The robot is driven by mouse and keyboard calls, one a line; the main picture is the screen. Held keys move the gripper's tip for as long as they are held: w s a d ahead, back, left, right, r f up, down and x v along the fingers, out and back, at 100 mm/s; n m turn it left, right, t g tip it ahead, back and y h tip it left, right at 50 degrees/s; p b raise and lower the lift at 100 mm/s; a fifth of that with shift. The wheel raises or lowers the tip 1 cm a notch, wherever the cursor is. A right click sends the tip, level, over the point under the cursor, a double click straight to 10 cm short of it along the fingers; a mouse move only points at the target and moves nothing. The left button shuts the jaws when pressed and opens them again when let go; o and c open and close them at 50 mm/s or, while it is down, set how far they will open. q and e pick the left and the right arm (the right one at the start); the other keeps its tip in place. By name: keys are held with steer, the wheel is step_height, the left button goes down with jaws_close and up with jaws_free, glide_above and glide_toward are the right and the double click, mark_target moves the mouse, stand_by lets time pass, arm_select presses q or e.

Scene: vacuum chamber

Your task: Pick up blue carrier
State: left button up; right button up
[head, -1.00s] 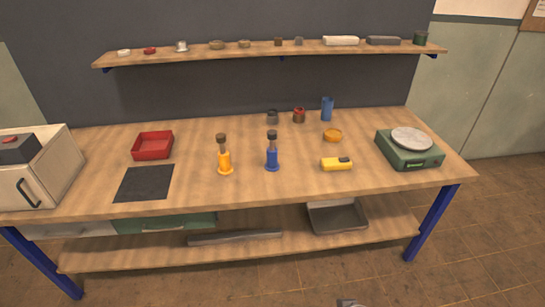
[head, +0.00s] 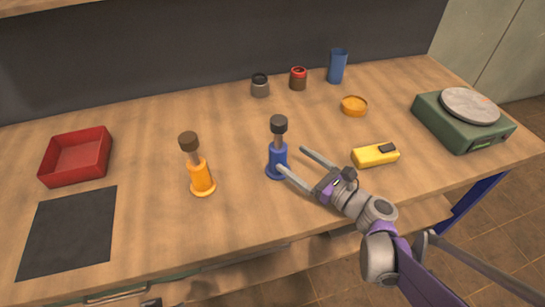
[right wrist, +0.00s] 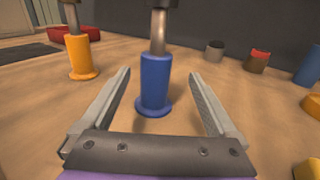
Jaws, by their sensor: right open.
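The blue carrier (head: 277,161) stands upright on the wooden table, with a blue flanged base, a grey stem and a dark cap. My right gripper (head: 291,159) is open just in front and to the right of it, with its fingers pointing toward it. In the right wrist view the blue carrier (right wrist: 155,82) stands straight ahead, between the lines of the two spread fingers (right wrist: 160,88); its top is cut off. I cannot tell if a finger touches it. My left gripper is not clearly in view; only a small grey piece shows at the bottom edge of the head view.
An orange carrier (head: 201,176) of similar shape stands to the left. A yellow device (head: 375,155) lies to the right of my right gripper. A red tray (head: 50,171), a dark mat (head: 68,232), small jars, a blue cup (head: 337,66) and a green scale (head: 459,124) are farther off.

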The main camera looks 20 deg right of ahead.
mark_target(286, 155)
steer(key=x, duration=0.3)
steer(key=shift+w+a, duration=0.1)
steer(key=shift+a, duration=0.15)
steer(key=x, duration=0.1)
steer(key=b+x, duration=0.1)
steer(key=x, duration=0.3)
steer(key=shift+a+f, duration=0.1)
steer(key=shift+f, duration=0.25)
steer(key=shift+w+a+r, duration=0.1)
steer(key=shift+w+a, duration=0.1)
steer(key=shift+w, duration=0.05)
jaws_close()
